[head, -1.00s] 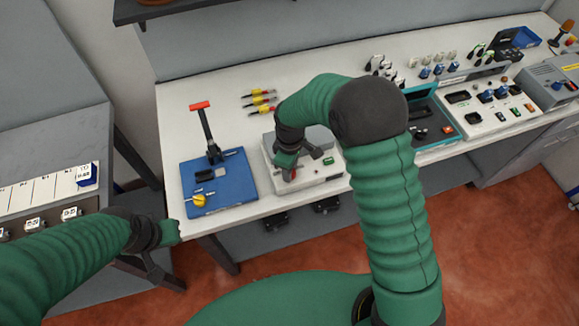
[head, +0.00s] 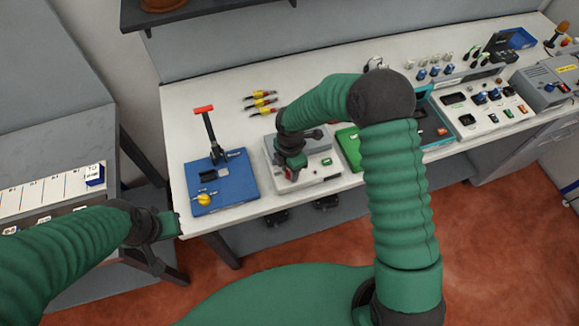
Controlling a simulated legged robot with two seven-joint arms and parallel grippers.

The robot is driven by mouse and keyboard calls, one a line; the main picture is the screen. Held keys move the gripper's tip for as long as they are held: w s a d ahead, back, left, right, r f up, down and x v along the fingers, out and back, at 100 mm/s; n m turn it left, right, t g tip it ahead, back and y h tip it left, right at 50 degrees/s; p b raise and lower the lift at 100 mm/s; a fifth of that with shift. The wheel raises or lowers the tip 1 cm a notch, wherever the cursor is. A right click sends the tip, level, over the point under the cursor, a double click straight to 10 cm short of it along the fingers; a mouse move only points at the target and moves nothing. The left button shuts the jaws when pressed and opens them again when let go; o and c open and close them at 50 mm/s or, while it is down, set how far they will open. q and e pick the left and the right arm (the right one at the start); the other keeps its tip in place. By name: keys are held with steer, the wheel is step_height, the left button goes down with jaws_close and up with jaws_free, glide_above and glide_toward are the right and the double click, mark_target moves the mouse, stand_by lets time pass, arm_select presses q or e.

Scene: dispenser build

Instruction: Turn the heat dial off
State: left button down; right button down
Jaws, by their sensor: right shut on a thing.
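A grey-white unit (head: 318,174) stands on the white bench in the middle of the head view. It has a small green part on its top at the right. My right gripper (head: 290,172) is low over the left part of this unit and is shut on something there. A bit of red shows at the fingertips. The gripper and wrist cover the part it holds, so I cannot make out the heat dial or its position. My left gripper (head: 172,224) is at the bench's front left corner, away from the unit. Its fingers are too unclear to read.
A blue unit (head: 235,190) with a red-topped lever and a yellow knob stands left of the grey-white unit. Several yellow-and-red connectors (head: 262,102) lie behind. A green unit (head: 349,146) and further control panels (head: 487,112) fill the bench to the right.

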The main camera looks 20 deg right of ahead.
steer(key=n, duration=0.1)
steer(key=n+p, duration=0.1)
steer(key=n, duration=0.1)
steer(key=shift+w+d+r+p, duration=0.1)
steer(key=shift+w+r+p, duration=0.15)
steer(key=shift+r+p, duration=0.1)
steer(key=shift+f+n+p, duration=0.1)
steer(key=shift+n+p, duration=0.45)
steer(key=shift+n, duration=0.95)
steer(key=c, duration=1.3)
jaws_free()
steer(key=shift+f, duration=0.1)
steer(key=shift+o, duration=1.3)
steer(key=shift+f, duration=0.1)
steer(key=shift+s, duration=0.1)
